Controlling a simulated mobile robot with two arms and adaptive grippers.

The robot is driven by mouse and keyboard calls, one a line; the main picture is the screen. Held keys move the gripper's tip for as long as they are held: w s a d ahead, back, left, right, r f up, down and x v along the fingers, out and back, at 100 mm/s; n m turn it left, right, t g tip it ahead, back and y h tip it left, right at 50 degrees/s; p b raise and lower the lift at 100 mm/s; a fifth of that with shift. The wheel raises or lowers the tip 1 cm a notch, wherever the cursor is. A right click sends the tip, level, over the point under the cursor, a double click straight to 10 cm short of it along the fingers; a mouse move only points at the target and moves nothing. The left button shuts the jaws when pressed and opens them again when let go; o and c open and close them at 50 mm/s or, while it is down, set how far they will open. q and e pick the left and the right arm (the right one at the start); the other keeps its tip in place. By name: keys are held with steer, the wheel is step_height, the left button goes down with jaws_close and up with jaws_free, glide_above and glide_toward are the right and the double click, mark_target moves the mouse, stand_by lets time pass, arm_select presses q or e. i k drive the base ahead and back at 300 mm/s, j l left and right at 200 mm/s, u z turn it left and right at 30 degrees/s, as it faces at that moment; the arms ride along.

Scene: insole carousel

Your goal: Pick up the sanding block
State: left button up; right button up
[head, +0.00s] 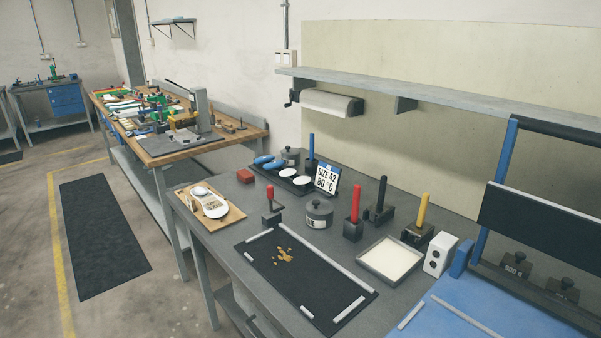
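A small red-brown block (245,176), which looks like the sanding block, lies on the dark grey bench top (225,181) near its far left corner. It is just left of a dark tray and behind a wooden board (233,219) with a white insole-shaped piece on it. Nothing touches or covers it. Neither of my grippers shows in the head view.
A black mat (318,292) with tan crumbs and pale strips lies in front. Upright red, black, yellow and blue handles, a lidded pot (319,213), a size sign (327,177) and a white-filled tray (396,259) crowd the bench. A blue-framed press (480,230) stands right.

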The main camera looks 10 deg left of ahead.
mark_target(244, 175)
steer(key=i+j+z, duration=0.2)
steer(key=j+z, duration=0.15)
steer(key=j, duration=0.35)
steer(key=j+z, duration=0.35)
steer(key=j, duration=0.4)
steer(key=j+z, duration=0.35)
steer(key=j, duration=0.4)
steer(key=i, duration=0.05)
